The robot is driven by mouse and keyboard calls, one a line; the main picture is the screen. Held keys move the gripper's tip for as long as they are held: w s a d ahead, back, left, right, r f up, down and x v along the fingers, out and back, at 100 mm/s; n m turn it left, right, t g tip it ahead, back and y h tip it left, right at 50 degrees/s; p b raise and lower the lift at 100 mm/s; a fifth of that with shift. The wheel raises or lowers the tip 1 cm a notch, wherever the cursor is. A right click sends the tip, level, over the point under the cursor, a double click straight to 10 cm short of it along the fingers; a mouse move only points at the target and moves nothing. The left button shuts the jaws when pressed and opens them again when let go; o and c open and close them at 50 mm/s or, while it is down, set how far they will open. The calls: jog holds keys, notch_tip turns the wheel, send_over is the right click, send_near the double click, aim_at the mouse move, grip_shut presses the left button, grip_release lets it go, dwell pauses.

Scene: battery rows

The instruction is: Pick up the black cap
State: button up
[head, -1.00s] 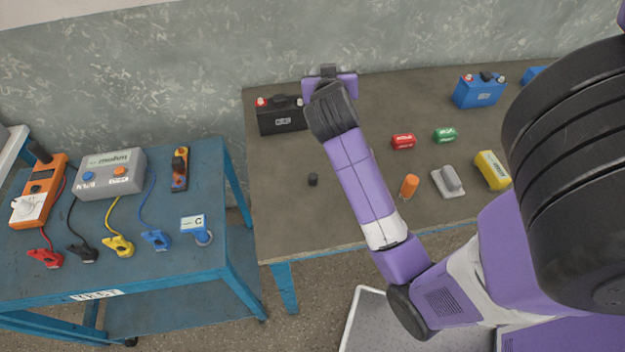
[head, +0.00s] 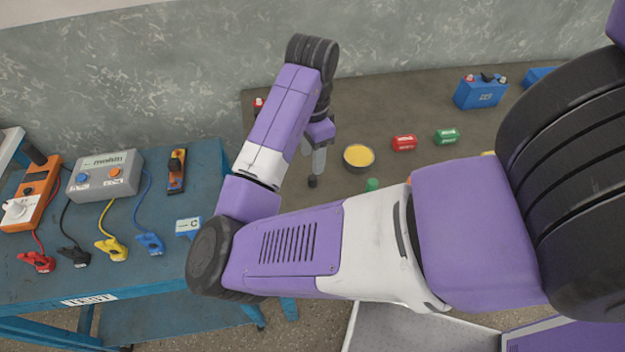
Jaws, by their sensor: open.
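The black cap (head: 312,182) is a small dark cylinder on the brown workbench (head: 282,187), left of its middle. My gripper (head: 317,168) points down just above the cap, its light grey fingers over or close to the cap's top. The gripper is open and holds nothing. I cannot tell from this angle whether the fingers touch the cap or straddle it. My forearm hides most of the black battery behind it; only a red terminal shows.
A round dark tin with a yellow top (head: 358,157) stands right of my gripper, with a small green item (head: 372,184) nearby. Red (head: 404,142) and green (head: 446,136) cells lie further right. A blue battery (head: 480,93) stands at the back. A blue cart (head: 212,170) is left.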

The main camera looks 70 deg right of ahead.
aim_at(313, 177)
jog(key=shift+s+d+f, duration=0.1)
jog(key=shift+f, duration=3.5)
grip_shut()
